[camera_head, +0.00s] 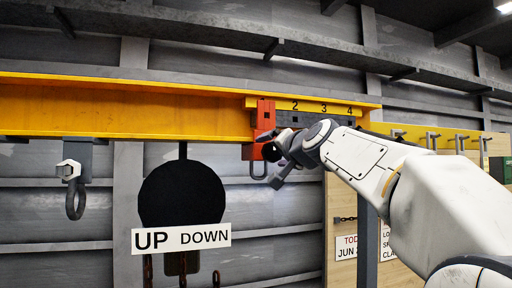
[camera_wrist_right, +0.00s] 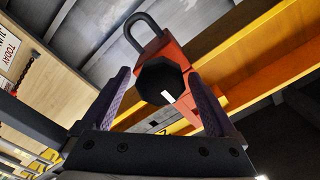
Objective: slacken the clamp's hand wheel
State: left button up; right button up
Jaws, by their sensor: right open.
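The red clamp (camera_head: 264,118) hangs on the yellow beam (camera_head: 150,112), with a grey shackle (camera_head: 258,166) below it. The clamp also shows in the right wrist view (camera_wrist_right: 170,50). Its hand wheel (camera_wrist_right: 161,82) is a dark, many-sided knob with a white mark, facing the wrist camera. My right gripper (camera_head: 280,162) is open in front of the clamp. In the right wrist view its two purple-grey fingers (camera_wrist_right: 158,78) stand on either side of the wheel; I cannot tell whether they touch it. My left gripper is out of view.
A numbered yellow rail (camera_head: 310,106) runs right of the clamp. A grey hanger with a white hex knob (camera_head: 68,170) is on the beam at left. A black disc (camera_head: 182,194) with an UP DOWN sign (camera_head: 181,238) hangs below. A wooden board (camera_head: 340,210) stands at right.

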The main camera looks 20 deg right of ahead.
jog(key=c, duration=1.4)
jog(key=shift+o, duration=0.2)
